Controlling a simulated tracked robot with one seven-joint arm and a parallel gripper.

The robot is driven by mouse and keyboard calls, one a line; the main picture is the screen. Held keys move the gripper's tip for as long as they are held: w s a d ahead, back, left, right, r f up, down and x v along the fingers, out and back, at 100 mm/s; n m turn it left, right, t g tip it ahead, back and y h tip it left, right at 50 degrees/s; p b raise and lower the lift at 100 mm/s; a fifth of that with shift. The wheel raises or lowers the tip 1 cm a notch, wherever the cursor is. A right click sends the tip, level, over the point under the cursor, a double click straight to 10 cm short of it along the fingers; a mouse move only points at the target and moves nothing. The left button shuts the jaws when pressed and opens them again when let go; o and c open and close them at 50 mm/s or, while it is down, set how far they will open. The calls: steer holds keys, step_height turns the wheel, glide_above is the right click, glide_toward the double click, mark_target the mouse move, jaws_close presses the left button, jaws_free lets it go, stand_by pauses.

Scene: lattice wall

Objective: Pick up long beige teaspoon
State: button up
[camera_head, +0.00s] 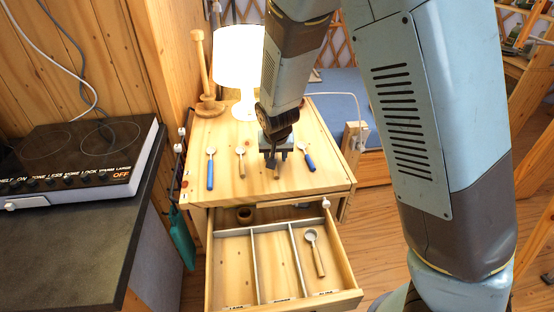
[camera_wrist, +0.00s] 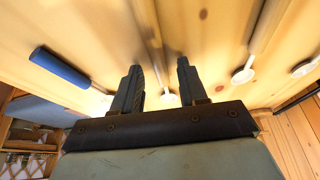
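A spoon with a beige handle lies on the cabinet top under my gripper (camera_head: 276,155), which hides most of it in the head view. In the wrist view its handle (camera_wrist: 148,28) runs in line with the gap between my fingers, with its pale bowl near the fingertips. My gripper (camera_wrist: 160,80) is open, a finger on each side, with gaps to the handle. Another beige-handled spoon (camera_head: 241,161) lies to the left; it also shows on the right in the wrist view (camera_wrist: 264,30). I cannot tell which is the long teaspoon.
Blue-handled spoons lie at left (camera_head: 210,170) and right (camera_head: 306,158) on the cabinet top (camera_head: 225,188). The open drawer (camera_head: 231,265) below has dividers and a beige-handled spoon (camera_head: 317,255). A lit lamp (camera_head: 239,60) and wooden stand (camera_head: 205,85) stand behind.

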jaws_close()
steer(key=shift+a, duration=0.1)
